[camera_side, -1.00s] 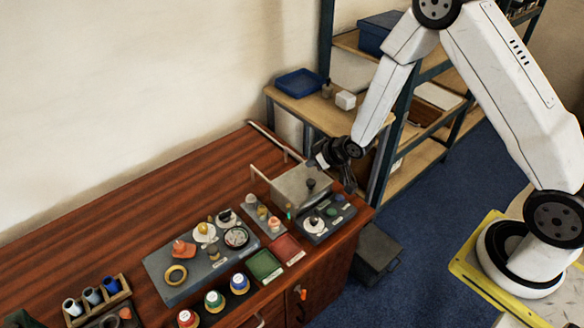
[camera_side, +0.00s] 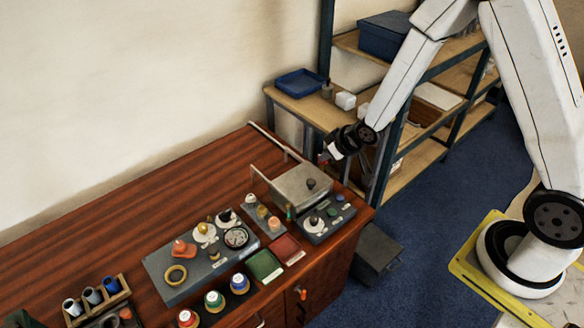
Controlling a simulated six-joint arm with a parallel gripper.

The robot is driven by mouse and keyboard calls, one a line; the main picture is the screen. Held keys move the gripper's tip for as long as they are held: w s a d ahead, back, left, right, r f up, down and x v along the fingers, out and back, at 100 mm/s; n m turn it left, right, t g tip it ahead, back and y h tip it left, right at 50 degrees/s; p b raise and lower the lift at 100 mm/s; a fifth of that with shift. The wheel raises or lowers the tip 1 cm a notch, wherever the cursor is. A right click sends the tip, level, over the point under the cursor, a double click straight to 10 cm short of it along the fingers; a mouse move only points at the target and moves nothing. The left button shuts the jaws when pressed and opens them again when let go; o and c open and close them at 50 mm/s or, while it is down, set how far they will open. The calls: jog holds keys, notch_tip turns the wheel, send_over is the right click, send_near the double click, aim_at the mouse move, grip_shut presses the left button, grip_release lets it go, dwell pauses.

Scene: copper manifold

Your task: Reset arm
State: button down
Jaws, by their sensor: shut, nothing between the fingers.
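My gripper (camera_side: 328,157) is dark with a pale part near its tip. It is shut and empty, in the air above the back right part of the brown wooden desk. The fingertips are small and partly hidden by the wrist in this view.
A grey panel (camera_side: 178,254) with round fittings lies on the desk (camera_side: 85,235). Shelving with a blue tray (camera_side: 300,82) stands behind. A dark bin (camera_side: 376,252) is on the floor.

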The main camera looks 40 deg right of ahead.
jog(key=s+r+g, duration=0.2)
jog(key=s+r, duration=0.2)
jog(key=s, duration=0.4)
jog(key=s+a+r+m+g, duration=0.1)
jog(key=s+r+g, duration=0.1)
jog(key=s+r, duration=0.3)
jog(key=shift+s+r+g+h, duration=0.2)
jog(key=shift+s+g+h, duration=0.15)
jog(key=shift+s, duration=1.25)
